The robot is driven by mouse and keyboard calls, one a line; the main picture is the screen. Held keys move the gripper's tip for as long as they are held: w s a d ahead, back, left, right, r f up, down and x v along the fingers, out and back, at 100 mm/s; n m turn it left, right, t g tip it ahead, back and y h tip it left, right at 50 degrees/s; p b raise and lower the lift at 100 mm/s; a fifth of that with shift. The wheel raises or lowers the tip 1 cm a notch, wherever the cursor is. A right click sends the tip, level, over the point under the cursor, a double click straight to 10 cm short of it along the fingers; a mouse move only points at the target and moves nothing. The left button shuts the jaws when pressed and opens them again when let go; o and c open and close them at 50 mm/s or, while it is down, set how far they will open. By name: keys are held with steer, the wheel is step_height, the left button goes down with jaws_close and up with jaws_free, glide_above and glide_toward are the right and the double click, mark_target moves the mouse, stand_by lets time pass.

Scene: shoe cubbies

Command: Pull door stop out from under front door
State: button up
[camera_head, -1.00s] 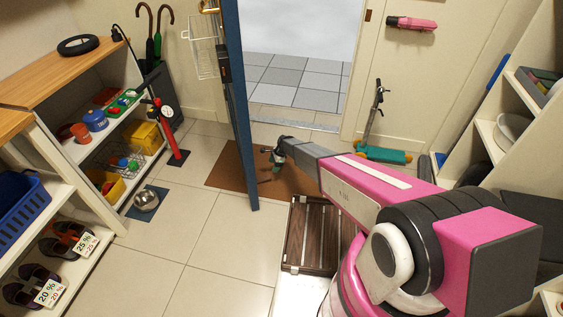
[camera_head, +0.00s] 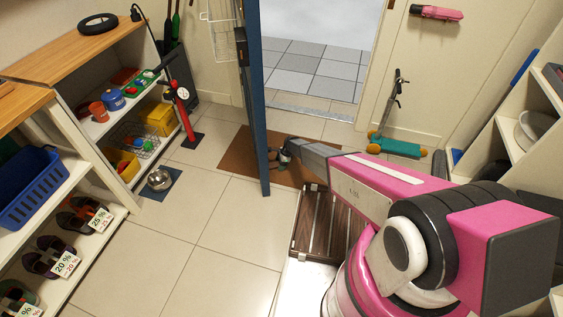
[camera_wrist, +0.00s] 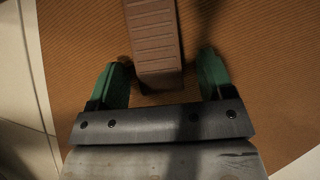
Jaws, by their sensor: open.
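The door stop (camera_wrist: 155,35) is a brown ridged wedge on the mat in the wrist view. Its near end lies between the two green fingers of my gripper (camera_wrist: 161,75), with a gap on each side. My gripper is open and holds nothing. In the head view my gripper (camera_head: 280,155) is low at the mat, beside the lower part of the blue front door (camera_head: 257,110). The door stands open and is seen nearly edge-on. I cannot make out the door stop in the head view, and its far end is cut off in the wrist view.
A brown mat (camera_head: 238,158) lies under the door. A slatted wooden rack (camera_head: 325,225) is below my arm. A scooter (camera_head: 400,145) stands at the right wall. A red pump (camera_head: 182,100) and a metal bowl (camera_head: 159,179) are at left. The tiled floor between is clear.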

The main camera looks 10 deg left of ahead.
steer(key=shift+c, duration=0.3)
steer(key=c, duration=1)
steer(key=shift+o, duration=0.2)
steer(key=shift+d, duration=0.2)
steer(key=shift+w+d, duration=0.35)
steer(key=shift+d, duration=0.35)
steer(key=shift+w+d, duration=0.3)
steer(key=shift+d, duration=0.4)
steer(key=shift+w+d, duration=0.35)
steer(key=shift+d, duration=0.35)
steer(key=shift+r, duration=0.1)
step_height(320, 180, up, 8)
